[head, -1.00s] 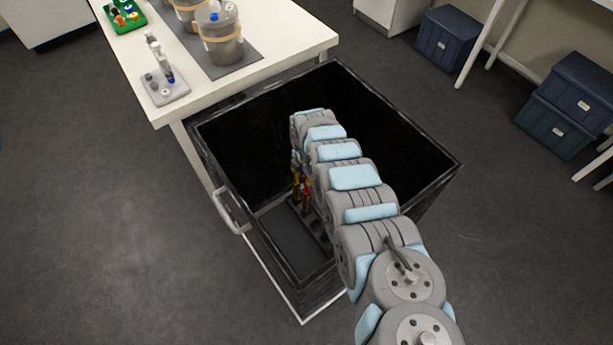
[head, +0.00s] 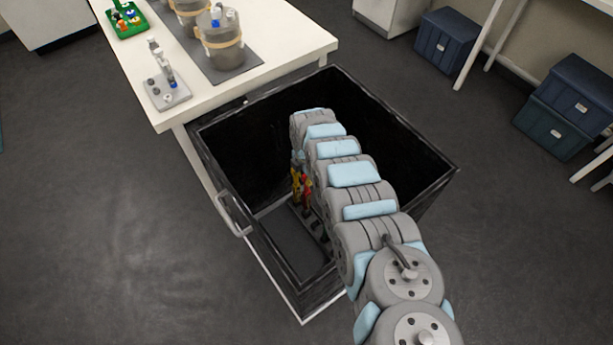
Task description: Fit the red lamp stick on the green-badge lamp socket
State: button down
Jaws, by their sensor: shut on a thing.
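A red stick-like piece (head: 304,184), likely the red lamp stick, shows as a small patch inside the black drawer, beside a yellow piece (head: 296,186). My gripper (head: 299,170) is down in the drawer at the end of my arm, largely hidden behind the arm links. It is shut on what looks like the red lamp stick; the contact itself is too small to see. A dark rack (head: 313,232) lies on the drawer floor below. I cannot make out the green-badge lamp socket in this view.
The open black drawer (head: 262,243) has high walls close around my arm. Its handle (head: 232,215) is at the left. The white table (head: 215,95) holds a small grey stand (head: 172,97), jars (head: 220,42) on a dark mat and a green tray (head: 127,22).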

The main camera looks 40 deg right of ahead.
jog(key=shift+r, duration=0.25)
jog(key=shift+w+r+p, duration=0.1)
jog(key=shift+r+p, duration=1.3)
jog(key=shift+p, duration=0.05)
jog(key=shift+r, duration=0.1)
notch_tip(320, 180, up, 16)
jog(key=p, duration=1.3)
jog(key=shift+p, duration=0.4)
notch_tip(320, 180, up, 16)
jog(key=p, duration=1.3)
